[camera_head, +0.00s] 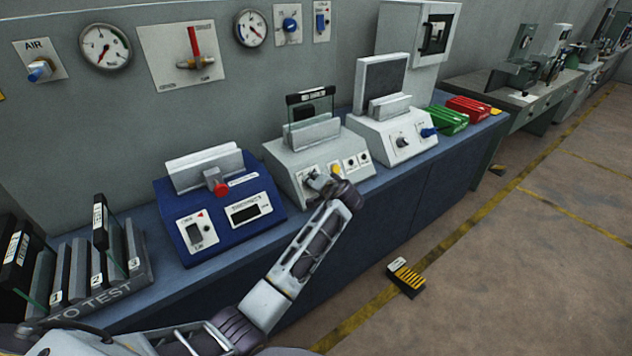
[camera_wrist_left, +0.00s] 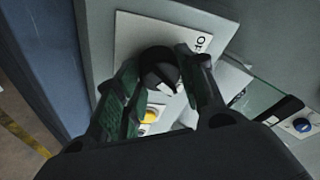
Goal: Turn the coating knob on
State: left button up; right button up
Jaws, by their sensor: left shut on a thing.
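The black coating knob (camera_wrist_left: 158,67) sits on a light panel in the left wrist view, between my two green-padded fingers. My left gripper (camera_wrist_left: 165,88) is shut on this knob. In the head view, my left gripper (camera_head: 318,181) is at the left part of the front panel of the middle white machine (camera_head: 290,160). It hides most of the knob there. A glass plate with a black top strip (camera_head: 311,97) stands in the slot of this machine. My right gripper is not in view.
A yellow button (camera_head: 336,169) and small sockets lie right of my gripper. A blue machine with a red knob (camera_head: 216,182) stands to the left, and a white machine with a dark screen (camera_head: 380,82) to the right. A rack (camera_head: 140,275) is at lower left.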

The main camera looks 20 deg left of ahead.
pick_arm(q)
jog(key=shift+r, duration=0.1)
jog(key=o, duration=1)
jog(key=v, duration=0.7)
jog(key=shift+s+d, duration=0.15)
jog(key=shift+d, duration=0.1)
